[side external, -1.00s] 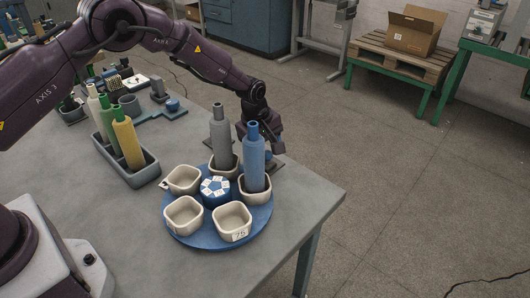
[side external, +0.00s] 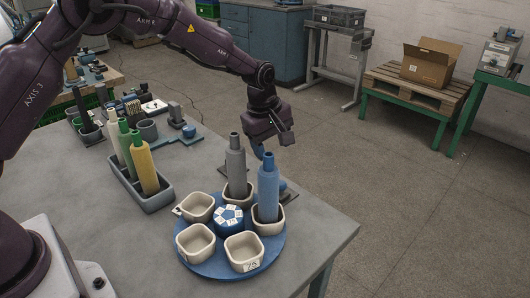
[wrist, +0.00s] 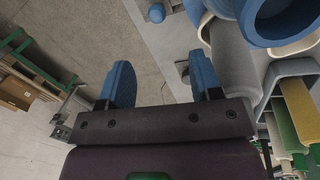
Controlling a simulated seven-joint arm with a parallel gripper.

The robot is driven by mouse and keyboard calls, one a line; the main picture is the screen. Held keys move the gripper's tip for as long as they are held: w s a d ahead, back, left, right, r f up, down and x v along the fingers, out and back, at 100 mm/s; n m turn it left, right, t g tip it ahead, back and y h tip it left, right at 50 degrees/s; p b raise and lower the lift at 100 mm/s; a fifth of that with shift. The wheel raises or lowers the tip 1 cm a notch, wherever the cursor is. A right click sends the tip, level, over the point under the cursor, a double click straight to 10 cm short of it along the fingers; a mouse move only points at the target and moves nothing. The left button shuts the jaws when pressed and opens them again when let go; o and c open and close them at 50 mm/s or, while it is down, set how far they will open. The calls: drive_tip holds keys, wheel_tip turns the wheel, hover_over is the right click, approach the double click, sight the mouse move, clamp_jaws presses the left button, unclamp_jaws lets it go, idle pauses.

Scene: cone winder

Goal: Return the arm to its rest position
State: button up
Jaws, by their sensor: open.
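My gripper (side external: 262,150) is raised above the table's far right edge, behind the grey and blue bobbins. In the wrist view its two blue fingers (wrist: 163,85) stand apart with nothing between them. A grey bobbin (side external: 236,165) and a blue bobbin (side external: 268,190) stand upright in two cream cups of the round blue turntable (side external: 212,268). The other cups on it look empty. In the wrist view the blue bobbin (wrist: 285,20) and the grey bobbin (wrist: 232,55) are close at the upper right, apart from the fingers.
A grey tray (side external: 158,200) holds green, cream and yellow bobbins on the table's left. Small fixtures (side external: 148,128) stand at the table's back. A pallet (side external: 410,88) with a cardboard box (side external: 430,62) is far right.

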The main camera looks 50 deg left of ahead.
drive_tip(key=s+a+r+m+t, duration=0.25)
drive_tip(key=s+r+m, duration=0.45)
drive_tip(key=s+r, duration=0.8)
drive_tip(key=s+r+m, duration=0.2)
drive_tip(key=s+m, duration=0.2)
drive_tip(key=s, duration=0.4)
drive_tip(key=s+a+r+m, duration=0.1)
drive_tip(key=s+m, duration=0.3)
drive_tip(key=s, duration=0.5)
drive_tip(key=shift+a+r+m+t, duration=0.25)
drive_tip(key=shift+r+m+t, duration=0.05)
drive_tip(key=shift+r+t, duration=0.15)
